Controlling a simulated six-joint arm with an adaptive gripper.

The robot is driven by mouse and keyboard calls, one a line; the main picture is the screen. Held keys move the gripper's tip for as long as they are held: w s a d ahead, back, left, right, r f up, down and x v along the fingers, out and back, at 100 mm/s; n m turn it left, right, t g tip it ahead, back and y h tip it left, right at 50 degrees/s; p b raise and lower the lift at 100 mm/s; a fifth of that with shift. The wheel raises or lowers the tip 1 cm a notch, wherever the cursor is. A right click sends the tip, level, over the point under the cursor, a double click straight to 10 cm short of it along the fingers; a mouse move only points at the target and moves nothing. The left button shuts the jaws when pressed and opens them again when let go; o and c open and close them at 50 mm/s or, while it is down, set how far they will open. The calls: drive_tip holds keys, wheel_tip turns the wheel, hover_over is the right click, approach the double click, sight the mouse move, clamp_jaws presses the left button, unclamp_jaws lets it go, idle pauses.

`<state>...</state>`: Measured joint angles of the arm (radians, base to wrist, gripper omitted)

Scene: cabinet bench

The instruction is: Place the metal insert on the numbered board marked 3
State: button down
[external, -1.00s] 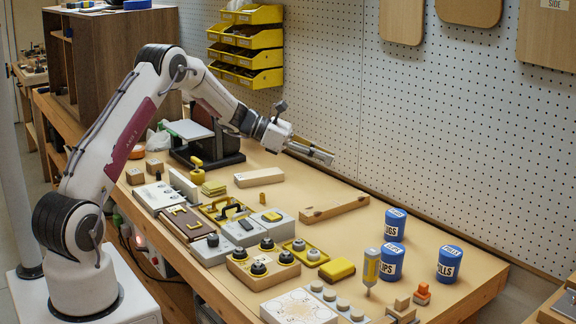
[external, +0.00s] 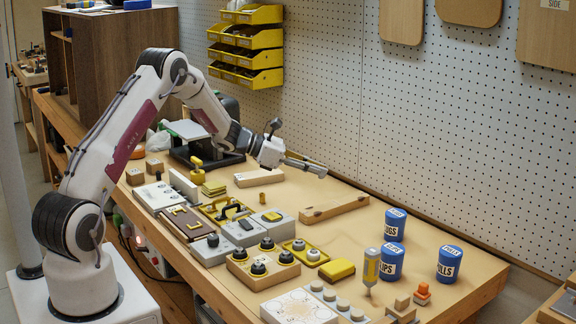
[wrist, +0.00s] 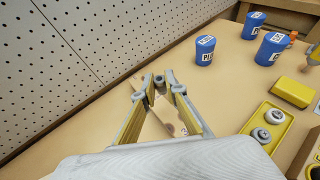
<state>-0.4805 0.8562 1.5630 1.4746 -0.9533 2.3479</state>
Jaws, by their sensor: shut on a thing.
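My gripper (external: 322,170) is above the bench, towards the pegboard, and beyond a long wooden board (external: 335,208). In the wrist view its fingers (wrist: 159,88) are closed in around a small grey round piece (wrist: 159,80), which seems to be the metal insert. The fingertips partly hide it. The wooden board also shows in the wrist view (wrist: 152,128), below and between the fingers.
Blue cans (external: 391,262) stand to the right. A yellow block (external: 337,270), a yellow tray (external: 306,253) and a wooden knob block (external: 263,266) lie in front. A pegboard wall (external: 440,130) rises behind. The bench between wooden board and wall is clear.

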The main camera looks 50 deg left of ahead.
hover_over(315, 208)
drive_tip(key=shift+d+f, duration=0.15)
drive_tip(key=shift+f, duration=2.55)
drive_tip(key=shift+s+f, duration=0.1)
drive_tip(key=shift+f, duration=1.75)
drive_tip(key=shift+f, duration=0.15)
drive_tip(key=c, duration=2)
unclamp_jaws()
drive_tip(key=shift+c, duration=0.2)
